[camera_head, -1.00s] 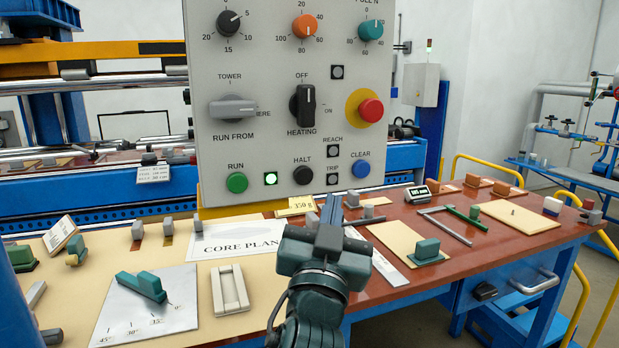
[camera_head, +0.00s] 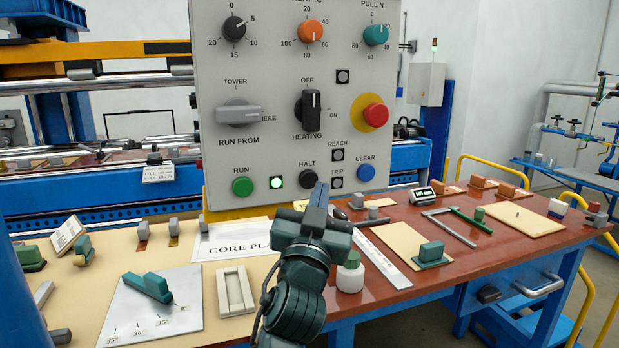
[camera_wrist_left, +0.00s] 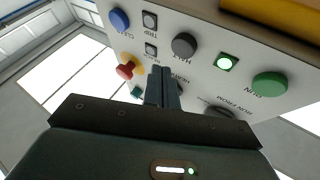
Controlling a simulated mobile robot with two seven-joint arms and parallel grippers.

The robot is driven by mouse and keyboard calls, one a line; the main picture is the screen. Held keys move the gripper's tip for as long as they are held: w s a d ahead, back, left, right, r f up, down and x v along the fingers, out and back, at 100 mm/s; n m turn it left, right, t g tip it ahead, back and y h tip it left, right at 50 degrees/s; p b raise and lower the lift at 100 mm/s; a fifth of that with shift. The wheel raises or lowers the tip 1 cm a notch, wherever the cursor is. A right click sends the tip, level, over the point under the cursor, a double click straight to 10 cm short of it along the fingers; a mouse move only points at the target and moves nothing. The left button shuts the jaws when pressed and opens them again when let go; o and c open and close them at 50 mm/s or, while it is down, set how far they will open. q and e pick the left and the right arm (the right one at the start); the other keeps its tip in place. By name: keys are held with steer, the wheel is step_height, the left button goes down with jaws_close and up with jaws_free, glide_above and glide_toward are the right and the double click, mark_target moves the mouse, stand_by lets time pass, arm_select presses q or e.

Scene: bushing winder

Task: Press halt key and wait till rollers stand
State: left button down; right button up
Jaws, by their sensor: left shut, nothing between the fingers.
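The black halt key (camera_head: 308,178) is on the grey control panel (camera_head: 220,60), between the green run key (camera_head: 242,186) and the blue clear key (camera_head: 366,173). A lamp (camera_head: 277,182) beside the run key is lit green. My left gripper (camera_head: 319,190) is shut and empty, its fingertips just below the halt key in the head view. In the left wrist view the halt key (camera_wrist_left: 184,45) shows past the fingertips (camera_wrist_left: 163,71), apart from them. Chrome rollers (camera_head: 95,85) lie behind at the left; I cannot tell whether they turn. My right gripper is not in view.
The bench holds a core plan sheet (camera_head: 232,246), a white bottle with a green cap (camera_head: 350,272), an angle plate (camera_head: 185,318) and several small blocks. A red emergency button (camera_head: 375,115) sits right of the heating switch (camera_head: 312,110).

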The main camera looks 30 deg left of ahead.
mark_target(316, 176)
arm_select(q)
steer(key=shift+w+a, duration=0.75)
steer(key=shift+a, duration=0.1)
steer(key=shift+w+a, duration=0.1)
stand_by(1.5)
steer(key=shift+w+a, duration=0.45)
steer(key=shift+a, duration=0.1)
stand_by(0.7)
steer(key=shift+d, duration=0.1)
steer(key=shift+s+d, duration=0.55)
stand_by(0.3)
steer(key=s+d, duration=0.3)
steer(key=shift+s+d+b, duration=0.15)
steer(key=shift+d+b, duration=0.15)
steer(key=shift+d, duration=0.1)
